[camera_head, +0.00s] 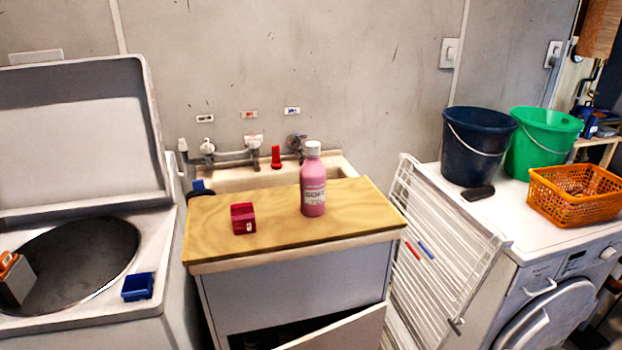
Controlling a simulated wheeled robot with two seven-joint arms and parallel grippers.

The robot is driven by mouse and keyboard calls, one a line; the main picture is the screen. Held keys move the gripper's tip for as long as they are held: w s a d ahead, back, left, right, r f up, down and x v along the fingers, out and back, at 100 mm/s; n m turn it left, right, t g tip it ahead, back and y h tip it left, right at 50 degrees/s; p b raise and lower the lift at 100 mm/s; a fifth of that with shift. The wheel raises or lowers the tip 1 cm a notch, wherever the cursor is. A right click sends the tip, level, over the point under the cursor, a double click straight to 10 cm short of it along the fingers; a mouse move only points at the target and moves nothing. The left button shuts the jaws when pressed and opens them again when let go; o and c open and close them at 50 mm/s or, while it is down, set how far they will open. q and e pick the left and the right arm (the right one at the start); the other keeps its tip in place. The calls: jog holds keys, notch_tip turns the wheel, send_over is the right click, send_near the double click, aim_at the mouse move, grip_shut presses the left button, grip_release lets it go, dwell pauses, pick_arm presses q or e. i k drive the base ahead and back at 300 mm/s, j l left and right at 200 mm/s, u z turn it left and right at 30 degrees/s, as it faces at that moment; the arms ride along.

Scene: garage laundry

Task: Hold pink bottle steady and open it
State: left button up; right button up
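The pink bottle (313,185) stands upright on the wooden board (265,212), right of the board's middle. It has a white cap (312,149) on top and a pale printed label on its front. Neither of my grippers can be made out in the head view, and nothing is touching the bottle.
A small red box (243,218) sits left of the bottle on the board. A sink (235,178) with taps is behind. An open top-loading washer (160,235) stands left. A white drying rack (440,265) and a machine with buckets (478,148) stand right. The board's front is clear.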

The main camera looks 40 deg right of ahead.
aim_at(312, 174)
jog(key=l, duration=0.9)
jog(key=k+l, duration=0.1)
jog(key=l, duration=0.8)
jog(key=k+z, duration=0.05)
